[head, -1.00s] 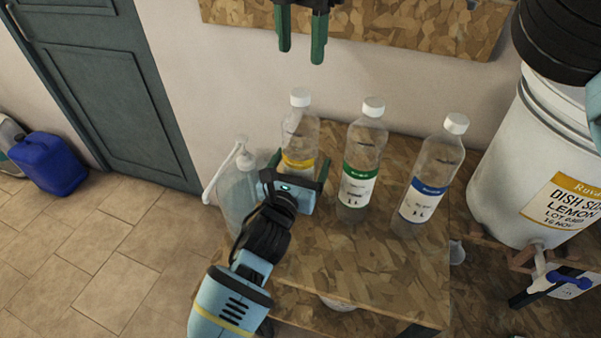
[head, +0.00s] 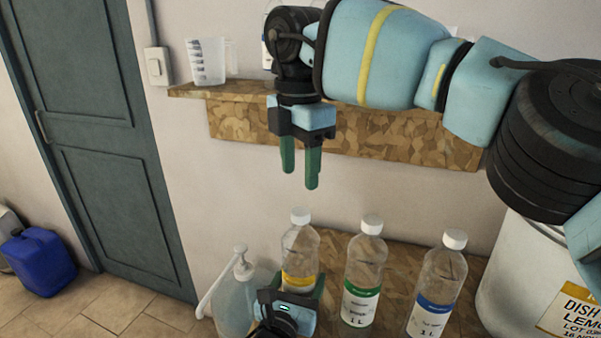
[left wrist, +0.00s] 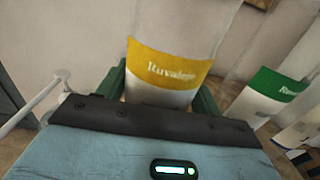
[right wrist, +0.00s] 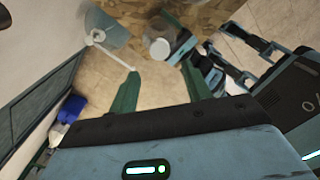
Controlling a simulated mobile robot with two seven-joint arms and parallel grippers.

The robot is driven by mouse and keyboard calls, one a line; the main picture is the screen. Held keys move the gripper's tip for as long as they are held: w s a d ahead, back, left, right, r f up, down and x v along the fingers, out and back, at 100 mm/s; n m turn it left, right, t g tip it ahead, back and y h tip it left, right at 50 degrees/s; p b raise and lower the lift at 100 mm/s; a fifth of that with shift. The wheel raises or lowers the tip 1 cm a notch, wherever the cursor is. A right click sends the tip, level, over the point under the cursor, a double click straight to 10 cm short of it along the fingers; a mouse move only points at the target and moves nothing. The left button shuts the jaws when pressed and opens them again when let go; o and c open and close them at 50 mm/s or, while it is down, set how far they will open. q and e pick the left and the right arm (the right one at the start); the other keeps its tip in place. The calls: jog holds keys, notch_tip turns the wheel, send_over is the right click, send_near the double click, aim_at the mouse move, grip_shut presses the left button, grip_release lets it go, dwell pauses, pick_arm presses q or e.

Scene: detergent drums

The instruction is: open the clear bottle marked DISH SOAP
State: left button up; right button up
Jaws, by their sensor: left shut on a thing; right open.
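Three clear bottles with white caps stand in a row on a wood-chip-board surface. The left one has a yellow-banded label (head: 299,252), the middle a green one (head: 363,275), the right a blue one (head: 437,290). Their product names are too small to read. My left gripper (head: 291,294) is shut around the yellow-label bottle's body; the left wrist view shows its yellow band (left wrist: 165,62) between the fingers. The bottle stands upright with its cap on. My right gripper (head: 300,180) is open and empty, pointing down above that cap, which the right wrist view also shows (right wrist: 160,48).
A pump bottle (head: 236,300) stands close left of the held bottle. A large white drum (head: 515,275), labelled DISH and partly cut off, stands at the right. A shelf (head: 370,135) with a measuring jug (head: 208,62) is on the wall behind my right arm.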

aim_at(301, 211)
jog(key=m, duration=0.6)
jog(key=shift+d, duration=0.1)
jog(key=shift+f, duration=3.95)
